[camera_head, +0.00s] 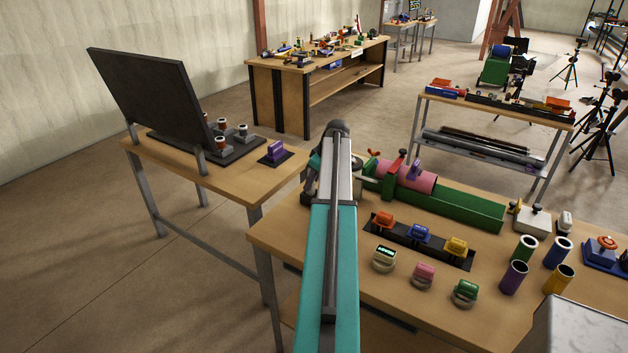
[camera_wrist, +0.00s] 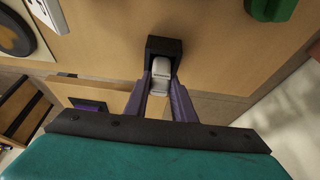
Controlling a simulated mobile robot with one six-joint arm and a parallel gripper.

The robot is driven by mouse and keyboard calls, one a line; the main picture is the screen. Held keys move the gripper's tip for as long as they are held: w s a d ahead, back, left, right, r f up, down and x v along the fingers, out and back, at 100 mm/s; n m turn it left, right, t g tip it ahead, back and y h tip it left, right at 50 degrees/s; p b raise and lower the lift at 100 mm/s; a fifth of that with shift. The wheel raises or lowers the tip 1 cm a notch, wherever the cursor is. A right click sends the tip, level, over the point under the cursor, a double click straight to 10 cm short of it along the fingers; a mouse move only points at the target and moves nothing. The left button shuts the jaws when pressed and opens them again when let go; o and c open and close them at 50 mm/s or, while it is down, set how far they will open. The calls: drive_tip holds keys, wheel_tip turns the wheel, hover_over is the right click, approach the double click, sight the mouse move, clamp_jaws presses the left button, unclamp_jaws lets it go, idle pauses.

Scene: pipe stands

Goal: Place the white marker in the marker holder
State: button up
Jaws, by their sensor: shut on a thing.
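My gripper (camera_wrist: 160,84) has purple fingers, shut on a pale grey-white piece (camera_wrist: 161,70) that looks like the white marker. The piece's far end meets a small black square block (camera_wrist: 164,47), which looks like the marker holder, at the edge of the wooden table. I cannot tell whether the piece sits inside the block or only in front of it.
The near table (camera_head: 275,236) holds a green machine with a pink cylinder (camera_head: 412,178), coloured handles on a black strip (camera_head: 412,246) and several open tubes (camera_head: 513,277). A second table (camera_head: 262,187) at left carries a black panel (camera_head: 150,95) and a purple piece (camera_head: 276,151).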

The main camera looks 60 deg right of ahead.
drive_tip(key=shift+f, duration=0.15)
drive_tip(key=o, duration=1.1)
drive_tip(key=shift+c, duration=0.2)
drive_tip(key=b+v, duration=0.3)
drive_tip(key=v, duration=0.9)
